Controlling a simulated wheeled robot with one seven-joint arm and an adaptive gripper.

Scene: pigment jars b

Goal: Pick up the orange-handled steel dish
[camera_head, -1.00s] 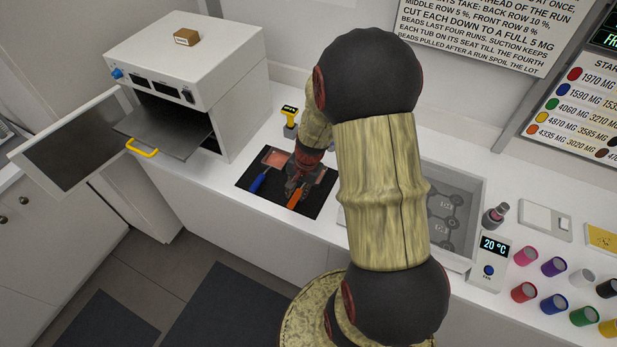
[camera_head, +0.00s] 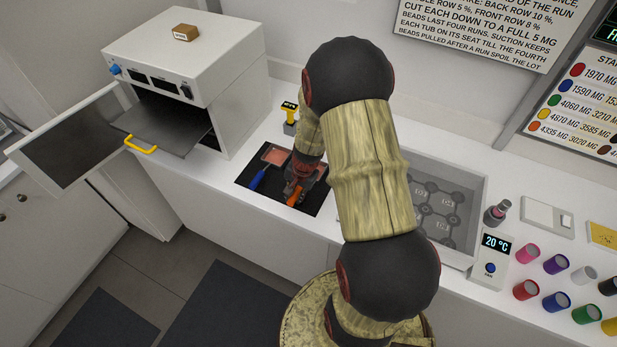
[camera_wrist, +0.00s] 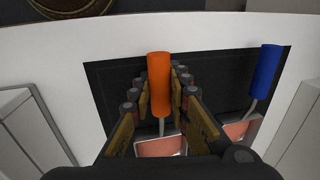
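The orange-handled steel dish lies on a black mat (camera_head: 245,178). Its orange handle (camera_wrist: 160,85) points toward the counter's front edge in the head view (camera_head: 294,193). Its pinkish pan (camera_wrist: 161,146) shows partly between my fingers in the wrist view. My gripper (camera_wrist: 161,95) is down at the dish, with a finger on each side of the handle. The pads lie very close to the handle; I cannot tell whether they press on it. In the head view my gripper (camera_head: 300,180) hides most of the dish.
A blue-handled dish (camera_head: 257,180) lies on the same mat, also seen in the wrist view (camera_wrist: 265,75). An oven (camera_head: 190,65) with an open door stands left. A grey tray (camera_head: 470,190) is right of the mat, with coloured jars (camera_head: 556,264) beyond.

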